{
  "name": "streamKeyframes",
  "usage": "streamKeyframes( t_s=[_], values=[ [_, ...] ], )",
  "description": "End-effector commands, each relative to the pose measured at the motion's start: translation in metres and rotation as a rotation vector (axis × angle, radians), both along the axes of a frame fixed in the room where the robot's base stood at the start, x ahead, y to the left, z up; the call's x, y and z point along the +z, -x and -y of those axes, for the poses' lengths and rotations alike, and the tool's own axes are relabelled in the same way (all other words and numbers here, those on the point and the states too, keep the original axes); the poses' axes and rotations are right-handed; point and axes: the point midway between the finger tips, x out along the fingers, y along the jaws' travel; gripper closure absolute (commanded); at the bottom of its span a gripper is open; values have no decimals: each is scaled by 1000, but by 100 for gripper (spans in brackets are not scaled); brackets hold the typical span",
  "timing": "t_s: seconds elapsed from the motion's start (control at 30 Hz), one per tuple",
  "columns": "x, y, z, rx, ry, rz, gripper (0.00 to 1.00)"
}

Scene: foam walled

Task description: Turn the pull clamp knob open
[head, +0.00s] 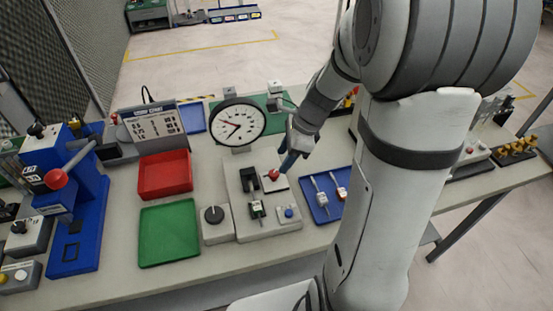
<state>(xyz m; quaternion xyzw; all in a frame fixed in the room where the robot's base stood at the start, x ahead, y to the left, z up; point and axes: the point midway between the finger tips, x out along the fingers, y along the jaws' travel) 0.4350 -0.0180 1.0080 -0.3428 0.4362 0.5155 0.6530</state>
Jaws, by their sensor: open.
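A light grey fixture plate (248,222) lies on the bench, with several small clamp devices on it. A red knob (273,174) stands on the plate's upper right part; I take it to be the pull clamp knob, though the view is too small to be sure. My gripper (284,165) reaches down from the upper right, just above and beside the red knob. It is open. I cannot tell whether the fingers touch the knob, and part of the gripper is hidden by its own wrist.
A grey box with a black dial (214,216) stands left of the plate. A blue tray (323,209) with small tools lies to the right. A round gauge (238,122) stands behind. Red tray (164,175), green tray (168,235) and blue press (78,215) are at left.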

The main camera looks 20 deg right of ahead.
Motion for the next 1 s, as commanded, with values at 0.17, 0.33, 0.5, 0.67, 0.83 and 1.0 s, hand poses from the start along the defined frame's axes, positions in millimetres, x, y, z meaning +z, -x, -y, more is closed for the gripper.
streamKeyframes(
  t_s=[0.17, 0.33, 0.5, 0.67, 0.83, 1.0],
  values=[
    [-29, -1, -13, 5, 0, -4, 52],
    [-49, -4, -21, 7, 2, -1, 52],
    [-57, -4, -24, 7, 3, 1, 52],
    [-57, -5, -24, 8, 3, 1, 52],
    [-57, -4, -24, 8, 3, 1, 60],
    [-57, -4, -24, 9, 3, 2, 74]
  ],
)
